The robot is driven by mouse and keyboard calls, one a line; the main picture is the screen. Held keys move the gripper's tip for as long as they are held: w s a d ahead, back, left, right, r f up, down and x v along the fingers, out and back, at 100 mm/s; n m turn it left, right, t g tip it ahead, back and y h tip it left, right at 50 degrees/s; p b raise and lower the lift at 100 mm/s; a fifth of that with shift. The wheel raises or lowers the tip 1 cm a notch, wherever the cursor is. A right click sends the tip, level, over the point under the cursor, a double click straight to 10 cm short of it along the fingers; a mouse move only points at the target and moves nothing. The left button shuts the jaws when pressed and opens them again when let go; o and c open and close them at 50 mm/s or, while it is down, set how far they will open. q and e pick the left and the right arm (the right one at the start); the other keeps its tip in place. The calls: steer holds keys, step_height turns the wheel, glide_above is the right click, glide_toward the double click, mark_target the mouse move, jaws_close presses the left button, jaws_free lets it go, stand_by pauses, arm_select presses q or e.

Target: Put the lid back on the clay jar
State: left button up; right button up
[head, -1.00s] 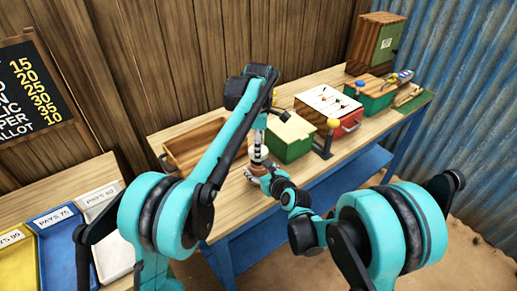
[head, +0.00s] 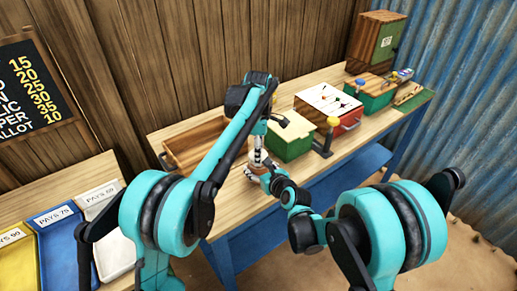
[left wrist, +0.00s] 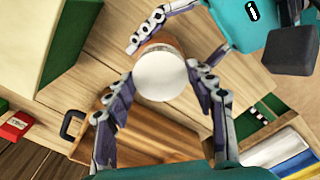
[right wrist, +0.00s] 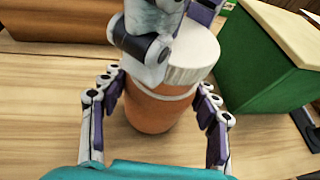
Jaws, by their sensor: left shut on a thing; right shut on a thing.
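The clay jar (right wrist: 148,112) is an orange-brown cylinder with a pale band near its top. It stands between the fingers of my right gripper (right wrist: 155,115), which is shut on it. The round white lid (left wrist: 161,76) is between the fingers of my left gripper (left wrist: 163,84), which is shut on it. In the right wrist view the lid (right wrist: 192,62) is right at the jar's top and looks shifted to the right. A left finger hides part of the jar's mouth, so I cannot tell whether the lid is seated. In the head view both grippers meet at the table's front.
A wooden tray (head: 196,146) lies behind the grippers on the table. A green box (head: 290,143) stands close on the right, with a white-topped box (head: 327,100) beyond it. Coloured payout trays (head: 60,235) are at the far left.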

arm_select(q)
steer(key=shift+f, duration=0.6)
stand_by(0.5)
